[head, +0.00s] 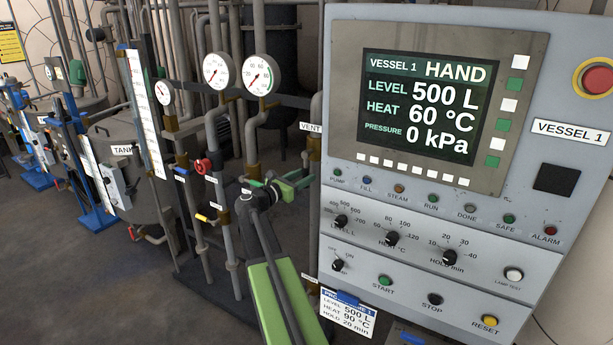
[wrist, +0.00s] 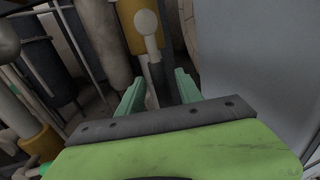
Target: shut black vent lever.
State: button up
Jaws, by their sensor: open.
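The vent lever (wrist: 158,75) shows in the wrist view as a dark grey-black bar below a pale rounded end, in front of a brass valve body (wrist: 129,24). Its dark part lies between the two green fingers of my gripper (wrist: 158,88), which are apart. I cannot tell whether either finger touches it. In the head view my gripper (head: 298,183) is just left of the control panel, below the VENT label (head: 311,128) and the brass vent valve (head: 314,149). The lever itself is too small to make out clearly there.
The control panel (head: 345,190) stands close on the right of my gripper. A tank (head: 130,180) stands farther left. Open floor (head: 70,270) lies at lower left.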

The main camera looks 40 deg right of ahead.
jog(key=shift+d, duration=0.7)
grip_shut()
jog(key=shift+w+r, duration=0.1)
jog(key=shift+w, duration=0.05)
dwell(0.8)
